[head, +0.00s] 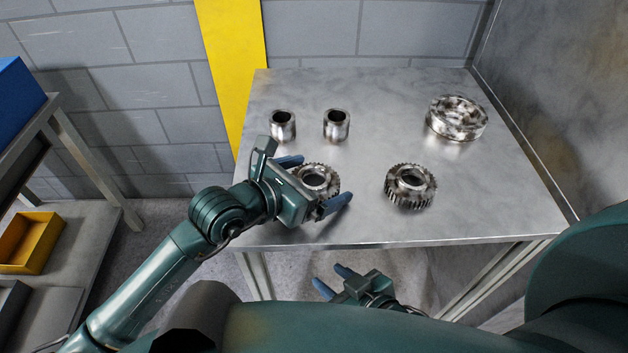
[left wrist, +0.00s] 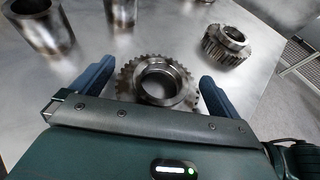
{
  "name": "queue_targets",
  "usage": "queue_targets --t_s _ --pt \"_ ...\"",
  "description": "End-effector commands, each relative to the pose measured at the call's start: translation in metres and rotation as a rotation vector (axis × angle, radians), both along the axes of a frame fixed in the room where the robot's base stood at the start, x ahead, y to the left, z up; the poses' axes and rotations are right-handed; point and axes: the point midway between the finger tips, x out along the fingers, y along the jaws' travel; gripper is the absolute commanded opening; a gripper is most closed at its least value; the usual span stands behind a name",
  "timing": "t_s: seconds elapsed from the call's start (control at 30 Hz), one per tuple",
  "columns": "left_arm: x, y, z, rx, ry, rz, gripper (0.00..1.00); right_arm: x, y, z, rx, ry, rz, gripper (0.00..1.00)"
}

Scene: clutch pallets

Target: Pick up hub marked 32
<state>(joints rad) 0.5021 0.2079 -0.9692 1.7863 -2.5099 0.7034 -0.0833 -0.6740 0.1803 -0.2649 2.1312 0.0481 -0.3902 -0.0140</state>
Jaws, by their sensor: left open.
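A toothed metal hub (head: 318,177) lies on the metal table near its front left. It also shows in the left wrist view (left wrist: 158,82). My left gripper (head: 317,182) is open, with its blue fingers on either side of this hub; I cannot tell whether they touch it. A second toothed hub (head: 410,186) lies further right, and it also shows in the left wrist view (left wrist: 228,45). I can read no number on either hub. My right gripper (head: 333,279) is open and empty, below the table's front edge in the head view.
Two metal cylinders (head: 283,126) (head: 336,125) stand at the back left of the table (head: 380,100). A wide metal ring (head: 456,118) sits at the back right. The table's middle is clear. A shelf with a yellow bin (head: 30,243) stands at the left.

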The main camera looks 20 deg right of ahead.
Motion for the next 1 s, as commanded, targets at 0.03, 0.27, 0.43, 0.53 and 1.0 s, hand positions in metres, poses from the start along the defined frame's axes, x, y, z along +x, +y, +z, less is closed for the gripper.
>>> queue_targets --t_s 0.03,0.27,0.43,0.53,1.0 --pt "0.0 0.0003 -0.0001 0.0 0.0 0.0 1.0 0.0 0.0 -0.0002 -0.001 0.0 0.0 0.36" --pt "-0.0001 0.0005 -0.0001 0.0 0.001 0.0 0.81 -0.0003 -0.0002 -0.0006 -0.002 0.0 0.002 0.36" --pt "-0.0002 0.0006 -0.0002 0.0 0.001 0.0 0.67 -0.0004 -0.0003 -0.0008 -0.003 0.001 0.004 0.36" --pt "-0.0002 0.0006 -0.0002 0.0 0.001 0.0 0.59 -0.0002 -0.0002 -0.0008 -0.003 0.001 0.004 0.36" --pt "0.0002 0.0 0.0038 -0.005 -0.003 0.0 0.4 0.0002 -0.0002 -0.0003 -0.003 0.0 0.003 0.36"
